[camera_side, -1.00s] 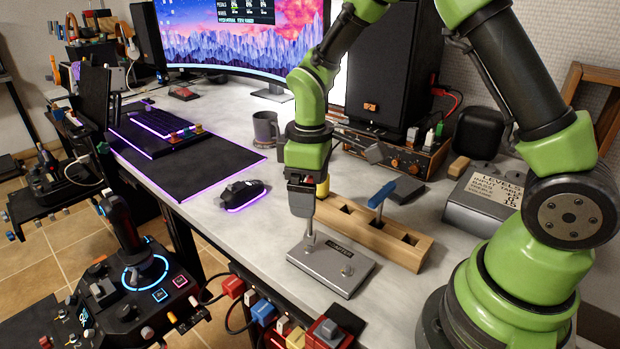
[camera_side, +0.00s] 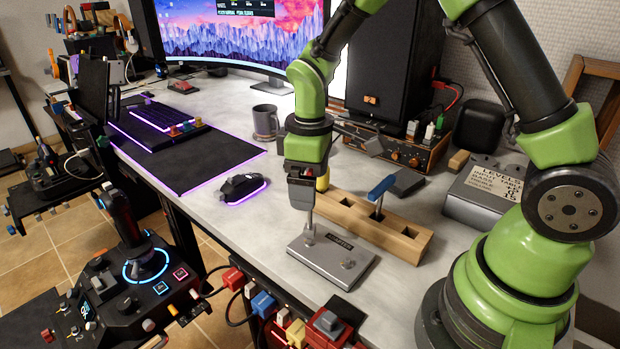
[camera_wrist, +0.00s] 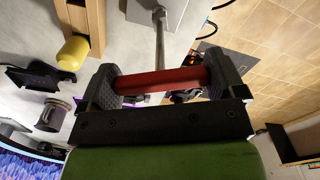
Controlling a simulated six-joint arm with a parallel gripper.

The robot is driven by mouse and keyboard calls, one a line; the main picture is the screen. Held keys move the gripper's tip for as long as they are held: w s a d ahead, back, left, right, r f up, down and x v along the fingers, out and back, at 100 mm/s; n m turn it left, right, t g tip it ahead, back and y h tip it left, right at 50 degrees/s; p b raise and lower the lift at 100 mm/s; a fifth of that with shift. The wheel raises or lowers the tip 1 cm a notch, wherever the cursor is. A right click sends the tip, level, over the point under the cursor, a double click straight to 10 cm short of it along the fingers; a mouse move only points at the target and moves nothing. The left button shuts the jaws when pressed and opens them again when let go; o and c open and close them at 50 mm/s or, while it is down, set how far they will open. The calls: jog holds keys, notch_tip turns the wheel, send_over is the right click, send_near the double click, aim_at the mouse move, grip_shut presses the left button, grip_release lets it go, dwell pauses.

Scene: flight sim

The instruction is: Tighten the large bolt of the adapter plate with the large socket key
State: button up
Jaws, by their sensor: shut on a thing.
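The grey adapter plate (camera_side: 330,262) lies flat on the desk in the side view, with a bolt at its left part and another bolt (camera_side: 347,265) at its right part. My gripper (camera_side: 302,190) is above the left part of the plate. In the wrist view my gripper (camera_wrist: 163,84) is shut on the red handle (camera_wrist: 160,82) of a socket key. The key's steel shaft (camera_wrist: 160,45) runs down to the plate (camera_wrist: 172,12). Its lower end meets the left bolt, and I cannot tell how fully it is seated. The bolt head is hidden there.
A wooden holder (camera_side: 405,240) stands behind the plate with a blue-handled key (camera_side: 381,188) upright in it and a yellow handle (camera_side: 322,184) at its left end. A mouse (camera_side: 241,187) and a mug (camera_side: 265,122) are to the left. The desk's front edge is close to the plate.

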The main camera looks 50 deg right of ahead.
jog(key=shift+f, duration=0.9)
dwell(0.8)
jog(key=shift+m, duration=0.8)
